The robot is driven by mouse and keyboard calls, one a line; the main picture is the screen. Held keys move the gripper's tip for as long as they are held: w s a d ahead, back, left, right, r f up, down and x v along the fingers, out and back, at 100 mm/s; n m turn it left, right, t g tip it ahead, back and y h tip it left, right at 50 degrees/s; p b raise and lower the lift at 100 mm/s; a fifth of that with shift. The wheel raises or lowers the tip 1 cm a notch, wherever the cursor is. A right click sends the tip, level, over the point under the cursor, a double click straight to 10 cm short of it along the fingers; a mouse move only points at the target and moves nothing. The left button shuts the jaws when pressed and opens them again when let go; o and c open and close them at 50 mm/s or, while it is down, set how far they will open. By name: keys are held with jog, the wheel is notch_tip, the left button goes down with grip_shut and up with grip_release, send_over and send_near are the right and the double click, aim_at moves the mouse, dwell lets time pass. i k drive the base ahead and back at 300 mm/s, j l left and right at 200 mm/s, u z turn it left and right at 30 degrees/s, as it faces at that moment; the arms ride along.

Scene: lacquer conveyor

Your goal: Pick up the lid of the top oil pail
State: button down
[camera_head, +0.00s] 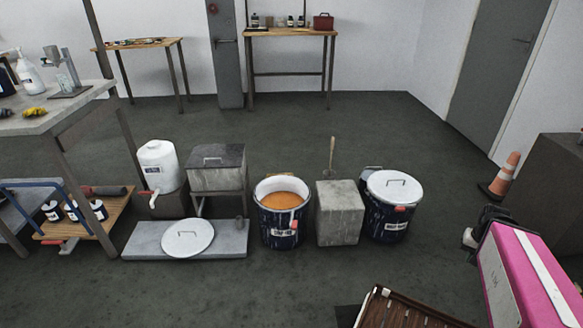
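A dark blue pail (390,228) stands on the floor right of centre. A round white lid (394,187) with a wire handle sits on its top. Another dark blue pail (281,229) stands open left of it, with orange-brown contents. A second round white lid (188,238) with a handle lies flat on a low grey slab (222,251), left of the open pail. Both pails have white labels that are too small to read, so I cannot tell which is the top oil pail. I see no gripper fingers.
A grey block (338,216) stands between the pails. A white jug (158,166) and grey box (217,170) stand behind the slab. A pink body with a white stripe (524,277) and a brown slatted thing (410,312) fill the near right. Floor before the pails is clear.

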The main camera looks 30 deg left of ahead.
aim_at(187, 238)
jog(key=u, duration=2.5)
jog(key=i+j+z, duration=0.1)
jog(key=z, duration=0.2)
jog(key=j+z, duration=0.15)
jog(key=z, duration=0.2)
jog(key=i+j+z, duration=0.15)
jog(key=j, duration=0.3)
jog(key=i+j+z, duration=0.15)
jog(key=j, duration=0.25)
jog(key=i+j+z, duration=0.15)
jog(key=j, duration=0.3)
jog(key=j+z, duration=0.15)
jog(key=j, duration=0.35)
jog(key=i+j, duration=0.15)
jog(key=j, duration=0.75)
jog(key=i+j+z, duration=0.1)
jog(key=j, duration=0.75)
jog(key=i+j, duration=0.1)
jog(key=j, duration=0.8)
jog(key=i+j, duration=0.1)
jog(key=j, duration=0.8)
jog(key=l+z, duration=0.05)
